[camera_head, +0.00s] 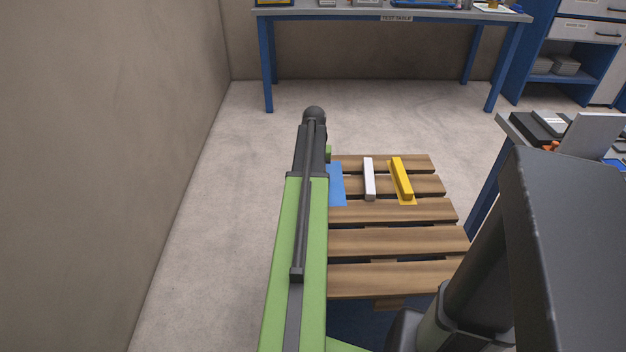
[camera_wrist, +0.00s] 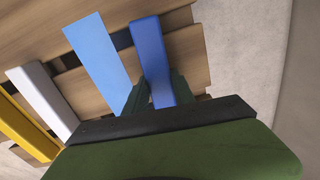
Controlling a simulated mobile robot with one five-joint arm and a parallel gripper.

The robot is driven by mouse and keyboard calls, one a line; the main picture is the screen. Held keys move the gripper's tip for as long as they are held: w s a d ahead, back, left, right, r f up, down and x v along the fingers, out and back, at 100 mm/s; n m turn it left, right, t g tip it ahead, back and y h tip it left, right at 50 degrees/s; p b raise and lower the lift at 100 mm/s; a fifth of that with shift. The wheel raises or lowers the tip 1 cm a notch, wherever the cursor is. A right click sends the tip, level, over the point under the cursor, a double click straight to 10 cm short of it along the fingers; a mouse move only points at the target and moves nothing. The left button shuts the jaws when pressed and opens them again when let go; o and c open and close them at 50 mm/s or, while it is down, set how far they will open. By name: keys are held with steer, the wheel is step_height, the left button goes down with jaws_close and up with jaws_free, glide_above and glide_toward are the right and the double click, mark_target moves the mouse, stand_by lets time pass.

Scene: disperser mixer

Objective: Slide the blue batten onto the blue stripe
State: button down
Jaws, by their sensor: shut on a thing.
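The blue batten (camera_wrist: 152,55) is a dark blue bar over the wooden slats in the wrist view. The blue stripe (camera_wrist: 97,50) is a flat, lighter blue strip to its left. A gap of wood separates them and narrows towards my gripper, so the batten looks slightly skewed to the stripe. My gripper (camera_wrist: 157,92) is shut on the near end of the blue batten, one finger on each side. In the head view, part of the blue stripe (camera_head: 338,188) shows beside my arm. My arm hides the batten and the fingers there.
A white batten (camera_head: 369,180) and a yellow batten (camera_head: 402,177) on a yellow stripe (camera_head: 407,201) lie on the slatted pallet (camera_head: 395,240), right of the blue stripe. A wall (camera_head: 120,120) stands left, a test table (camera_head: 390,15) behind, and another table (camera_head: 505,125) to the right.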

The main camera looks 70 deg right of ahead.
mark_target(335, 185)
steer(key=shift+s+d, duration=0.3)
steer(key=shift+s, duration=0.95)
steer(key=shift+s+d, duration=0.35)
steer(key=shift+s, duration=0.85)
steer(key=shift+s+d, duration=0.3)
steer(key=shift+s, duration=0.95)
steer(key=c, duration=1)
jaws_free()
steer(key=shift+o, duration=0.2)
steer(key=shift+r+p, duration=0.55)
steer(key=shift+p, duration=0.05)
step_height(335, 185, up, 16)
steer(key=p, duration=1.6)
steer(key=shift+r, duration=0.15)
